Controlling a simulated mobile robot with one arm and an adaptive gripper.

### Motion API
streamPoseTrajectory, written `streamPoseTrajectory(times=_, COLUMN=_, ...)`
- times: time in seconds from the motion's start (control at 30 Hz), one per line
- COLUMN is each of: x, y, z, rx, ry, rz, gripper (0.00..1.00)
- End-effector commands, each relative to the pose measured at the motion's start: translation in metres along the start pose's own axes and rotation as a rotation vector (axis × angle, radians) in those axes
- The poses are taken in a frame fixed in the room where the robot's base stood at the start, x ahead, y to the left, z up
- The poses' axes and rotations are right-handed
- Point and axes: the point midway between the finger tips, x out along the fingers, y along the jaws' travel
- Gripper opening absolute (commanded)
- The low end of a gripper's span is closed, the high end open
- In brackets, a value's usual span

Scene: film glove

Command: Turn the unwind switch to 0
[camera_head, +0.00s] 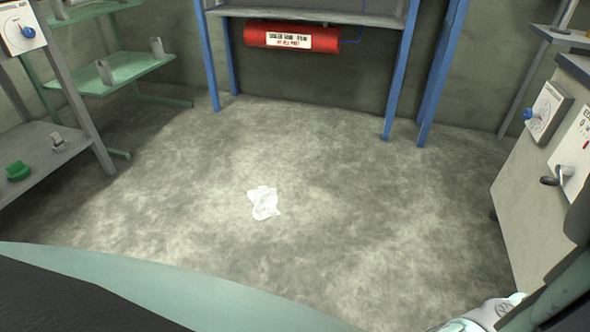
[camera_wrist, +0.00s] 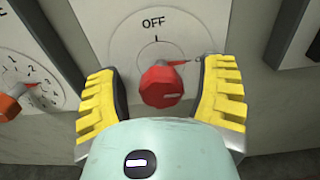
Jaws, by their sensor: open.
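In the wrist view a red knob (camera_wrist: 162,86) sits on a round pale dial (camera_wrist: 125,45) marked OFF at the top. A thin red pointer at the knob's upper right points to the right, away from the OFF mark. My gripper (camera_wrist: 163,92) is open, with one yellow finger on each side of the knob and a visible gap to each. I cannot tell how deep the fingers reach. No label reading unwind or 0 is legible, so I cannot tell if this knob is the unwind switch. My gripper is not visible in the head view.
A second knob, orange-red (camera_wrist: 8,108), with a numbered dial is left of my gripper. The head view shows a cabinet (camera_head: 520,205) with dials at right, shelves (camera_head: 125,70) at left, a red cylinder (camera_head: 262,37) at back and a white scrap (camera_head: 264,203) on open floor.

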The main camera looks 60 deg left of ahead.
Motion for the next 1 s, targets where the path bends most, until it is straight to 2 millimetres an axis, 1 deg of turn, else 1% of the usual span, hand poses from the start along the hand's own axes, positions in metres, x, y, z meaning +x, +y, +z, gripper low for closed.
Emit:
streamPoseTrajectory(times=0.1, x=0.0065, y=-0.0016, z=-0.0005, rx=0.0, ry=0.001, rz=-0.004, gripper=0.7)
streamPoseTrajectory(times=0.37, x=0.0075, y=-0.0014, z=-0.0006, rx=0.0, ry=0.002, rz=-0.003, gripper=0.7)
streamPoseTrajectory(times=0.4, x=0.0075, y=-0.0013, z=-0.0006, rx=0.0, ry=0.002, rz=-0.003, gripper=0.74)
streamPoseTrajectory(times=1.0, x=0.0072, y=-0.0008, z=-0.0004, rx=0.0, ry=0.001, rz=-0.002, gripper=0.12)
